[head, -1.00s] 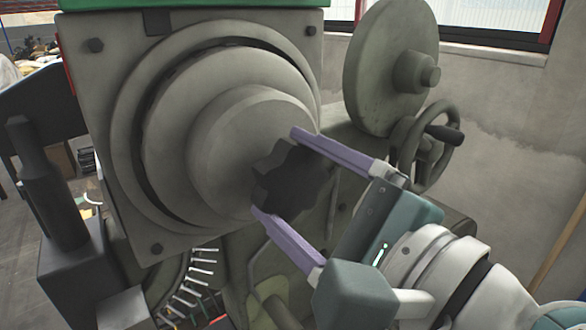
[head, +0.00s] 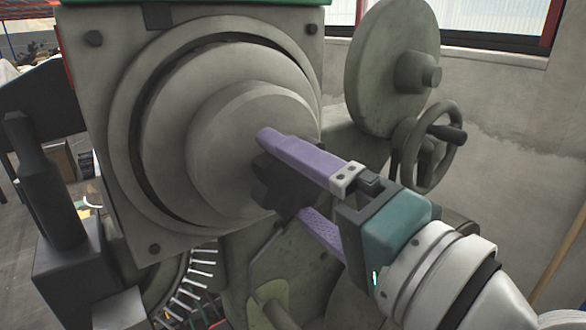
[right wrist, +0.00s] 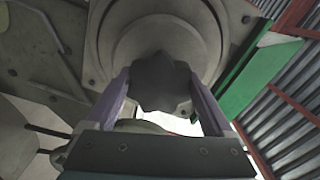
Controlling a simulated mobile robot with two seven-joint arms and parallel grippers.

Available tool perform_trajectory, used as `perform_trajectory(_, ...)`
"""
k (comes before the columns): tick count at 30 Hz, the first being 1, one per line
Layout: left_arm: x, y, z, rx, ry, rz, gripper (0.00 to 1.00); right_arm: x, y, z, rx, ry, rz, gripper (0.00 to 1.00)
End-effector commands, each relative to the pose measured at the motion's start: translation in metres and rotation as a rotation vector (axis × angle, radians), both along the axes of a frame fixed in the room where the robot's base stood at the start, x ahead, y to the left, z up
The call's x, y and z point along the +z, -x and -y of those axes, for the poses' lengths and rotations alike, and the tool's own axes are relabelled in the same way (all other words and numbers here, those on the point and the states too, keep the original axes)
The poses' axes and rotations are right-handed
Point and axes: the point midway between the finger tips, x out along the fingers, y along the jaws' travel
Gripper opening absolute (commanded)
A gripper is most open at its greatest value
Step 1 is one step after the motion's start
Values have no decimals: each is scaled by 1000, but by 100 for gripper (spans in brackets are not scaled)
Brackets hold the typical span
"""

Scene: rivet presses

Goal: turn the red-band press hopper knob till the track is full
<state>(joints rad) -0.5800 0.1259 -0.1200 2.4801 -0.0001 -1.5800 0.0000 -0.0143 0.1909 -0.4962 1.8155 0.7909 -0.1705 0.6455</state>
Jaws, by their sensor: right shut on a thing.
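The black lobed hopper knob (head: 278,180) sits at the centre of the grey stepped round hopper face (head: 225,110). My right gripper (head: 283,176) is shut on the knob, one purple finger above it and one below, and the fingers hide part of it. In the right wrist view the knob (right wrist: 160,80) lies between the two fingers. The curved track (head: 190,285) below the hopper holds several silver rivets; its upper end is hidden behind the hopper. My left gripper is not in view.
A large grey wheel (head: 392,70) and a handwheel (head: 434,145) stand to the right of the hopper, close to my right wrist. A dark upright post (head: 48,185) stands at left. A concrete wall (head: 510,125) is behind.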

Motion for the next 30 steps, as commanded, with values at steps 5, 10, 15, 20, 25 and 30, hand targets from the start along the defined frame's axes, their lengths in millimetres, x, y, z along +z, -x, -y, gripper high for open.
perform_trajectory(5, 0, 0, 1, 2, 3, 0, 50, 0, 0, 0, 1, 81, 62, 31)
perform_trajectory(10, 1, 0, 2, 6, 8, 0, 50, 0, 0, 0, 1, 133, 100, 31)
perform_trajectory(15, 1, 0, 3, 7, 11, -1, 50, 0, 0, 0, 1, 158, 118, 31)
perform_trajectory(20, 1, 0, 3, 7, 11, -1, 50, 0, 0, 0, 0, 165, 122, 31)
perform_trajectory(25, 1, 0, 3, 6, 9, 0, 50, 0, 0, 0, 0, 165, 122, 31)
perform_trajectory(30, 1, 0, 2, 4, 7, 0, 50, 0, 0, 0, 0, 164, 122, 92)
